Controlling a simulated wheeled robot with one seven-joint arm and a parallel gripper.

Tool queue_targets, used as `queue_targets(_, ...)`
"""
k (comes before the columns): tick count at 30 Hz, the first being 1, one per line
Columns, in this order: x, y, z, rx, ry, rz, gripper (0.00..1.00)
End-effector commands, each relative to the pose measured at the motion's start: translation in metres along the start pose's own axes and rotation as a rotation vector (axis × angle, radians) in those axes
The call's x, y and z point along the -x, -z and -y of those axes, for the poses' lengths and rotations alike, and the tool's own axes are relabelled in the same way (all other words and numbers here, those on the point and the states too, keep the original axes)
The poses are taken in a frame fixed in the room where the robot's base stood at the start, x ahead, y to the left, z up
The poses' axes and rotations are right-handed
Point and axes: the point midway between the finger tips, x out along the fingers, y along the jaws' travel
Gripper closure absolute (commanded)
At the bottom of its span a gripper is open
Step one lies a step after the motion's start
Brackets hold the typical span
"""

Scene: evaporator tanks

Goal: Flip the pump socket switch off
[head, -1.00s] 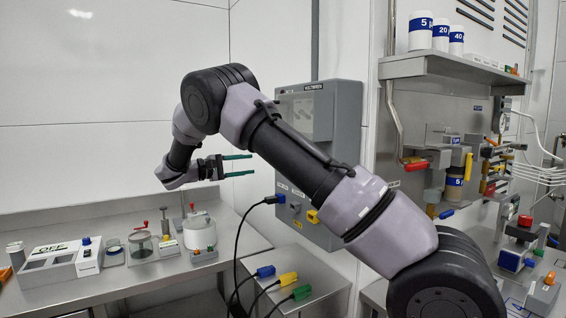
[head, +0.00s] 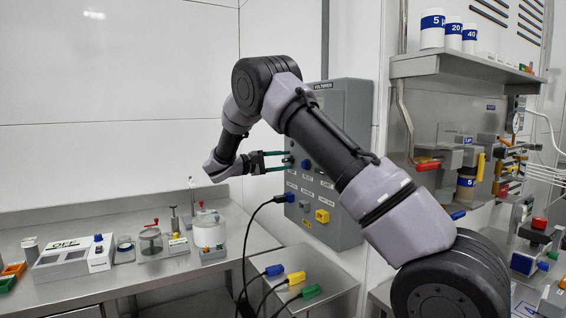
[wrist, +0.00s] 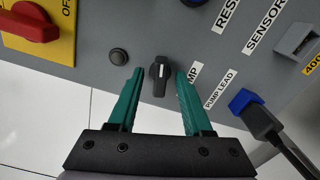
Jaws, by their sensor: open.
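The pump switch is a small black rotary knob (wrist: 161,76) with a pale pointer mark, on the grey control box (head: 350,225). A label beside it ends in "MP"; the rest is hidden behind my right finger. My gripper (wrist: 160,73) is open, with its green fingers on either side of the knob. No contact is clear. In the head view my gripper (head: 288,161) reaches the left side of the box front, where my arm covers part of the panel. A blue plug (wrist: 240,100) sits by the "PUMP LEAD" label, right of the knob.
A red rotary handle (wrist: 25,25) on a yellow plate and a small dark button (wrist: 118,56) lie left of the knob. A black cable (head: 248,235) hangs from the box. Coloured plugs lie on the steel surface below. The left bench (head: 140,290) holds several small items.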

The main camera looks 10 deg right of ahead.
Motion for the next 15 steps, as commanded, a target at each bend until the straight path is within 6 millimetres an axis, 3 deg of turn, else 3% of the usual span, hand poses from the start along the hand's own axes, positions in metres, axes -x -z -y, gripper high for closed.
queue_targets(2,0.0001,-0.0001,-0.0001,0.000,0.000,0.000,0.54)
queue_targets(3,0.0001,-0.0001,-0.0001,0.000,0.000,0.000,0.69)
queue_targets(6,0.0001,-0.0001,-0.0001,0.000,0.000,0.001,1.00)
queue_targets(15,0.0015,0.0000,0.0000,-0.082,-0.002,0.000,1.00)
